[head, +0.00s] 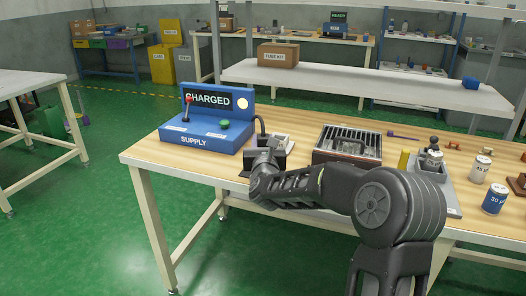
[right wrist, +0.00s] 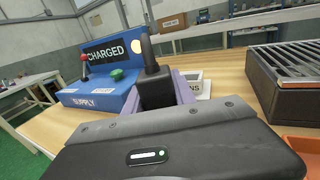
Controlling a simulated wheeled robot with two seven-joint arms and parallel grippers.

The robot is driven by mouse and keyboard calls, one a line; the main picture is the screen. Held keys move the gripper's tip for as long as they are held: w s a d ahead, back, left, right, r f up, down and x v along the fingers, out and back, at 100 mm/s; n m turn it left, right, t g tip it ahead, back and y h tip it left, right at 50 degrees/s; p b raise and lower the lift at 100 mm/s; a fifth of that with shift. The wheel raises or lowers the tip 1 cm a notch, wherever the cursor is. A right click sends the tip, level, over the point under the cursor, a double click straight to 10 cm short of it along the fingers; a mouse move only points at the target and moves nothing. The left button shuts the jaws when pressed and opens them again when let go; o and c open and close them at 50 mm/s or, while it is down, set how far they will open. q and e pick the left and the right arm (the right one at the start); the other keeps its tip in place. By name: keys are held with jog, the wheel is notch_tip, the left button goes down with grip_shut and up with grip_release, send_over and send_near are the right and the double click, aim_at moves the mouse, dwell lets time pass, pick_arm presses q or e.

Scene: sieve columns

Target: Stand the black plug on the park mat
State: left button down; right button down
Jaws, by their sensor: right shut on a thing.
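The black plug (right wrist: 156,88) is a dark block with a narrower stem rising from its top, upright in the right wrist view. My right gripper (right wrist: 166,99) is shut on it, in front of the blue supply box. In the head view my right gripper (head: 266,163) is by the table's front edge, right of the supply box; my own wrist hides most of the plug there. A dark cable (head: 262,127) curves beside the supply box. I cannot make out the park mat for certain. My left gripper is not in view.
The blue supply box (head: 205,133) has a "CHARGED" sign, a red-knobbed lever and a green button. A small white-labelled item (head: 281,141) lies behind my gripper. A grilled box (head: 347,143) stands to the right, then a grey tray (head: 447,187) and several jars.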

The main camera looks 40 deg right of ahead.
notch_tip(320, 180, down, 3)
jog(key=c, duration=1)
grip_release()
jog(key=shift+c, duration=0.2)
jog(key=shift+s, duration=0.1)
jog(key=v, duration=1.1)
jog(key=shift+s+a+b, duration=0.25)
jog(key=shift+s+b, duration=0.05)
jog(key=shift+s, duration=0.05)
